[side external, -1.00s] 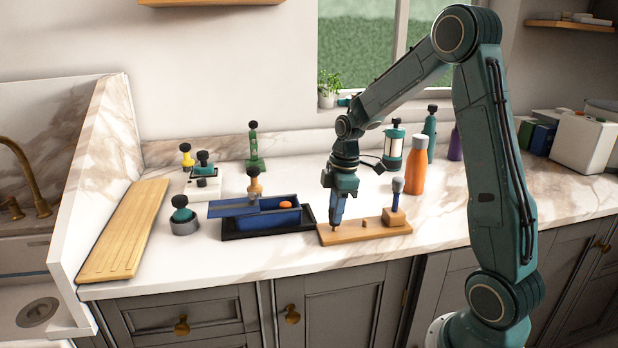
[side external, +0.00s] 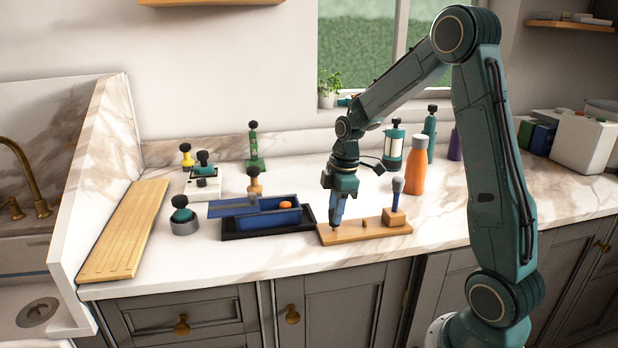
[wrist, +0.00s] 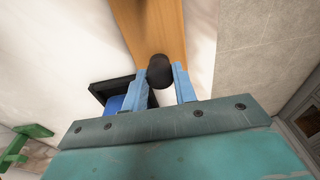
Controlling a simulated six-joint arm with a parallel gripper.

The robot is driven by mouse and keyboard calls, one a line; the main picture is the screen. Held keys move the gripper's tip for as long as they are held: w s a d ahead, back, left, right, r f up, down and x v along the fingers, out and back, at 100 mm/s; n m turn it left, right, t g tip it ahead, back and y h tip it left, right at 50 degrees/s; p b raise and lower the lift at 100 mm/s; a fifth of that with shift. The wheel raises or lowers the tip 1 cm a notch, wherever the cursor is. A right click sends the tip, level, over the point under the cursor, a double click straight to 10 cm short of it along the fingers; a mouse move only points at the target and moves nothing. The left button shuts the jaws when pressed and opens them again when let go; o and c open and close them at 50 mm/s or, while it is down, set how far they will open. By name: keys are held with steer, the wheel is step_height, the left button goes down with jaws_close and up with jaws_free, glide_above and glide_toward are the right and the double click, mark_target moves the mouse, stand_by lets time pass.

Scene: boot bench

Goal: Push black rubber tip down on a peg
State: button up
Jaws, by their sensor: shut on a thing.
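A light wooden board (side external: 350,234) lies near the counter's front edge, under my gripper (side external: 335,224). In the wrist view, a round black rubber tip (wrist: 160,71) sits between the two blue fingers of my gripper (wrist: 163,76), which are shut on it. The board (wrist: 145,22) runs away behind the tip. A peg under the tip cannot be made out because the tip and fingers cover that spot. A small wooden peg (side external: 364,223) stands bare in the middle of the board.
A wooden block with a dark-blue-topped tool (side external: 397,192) stands at the board's right end. A blue box with a sliding lid (side external: 275,219) sits close on the left. An orange bottle (side external: 416,165) stands behind right. Several black-knobbed items stand farther left.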

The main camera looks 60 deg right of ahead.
steer(key=shift+f, duration=0.9)
stand_by(1.5)
steer(key=o, duration=1.5)
steer(key=shift+r, duration=0.15)
steer(key=shift+r, duration=3.35)
steer(key=shift+r, duration=0.1)
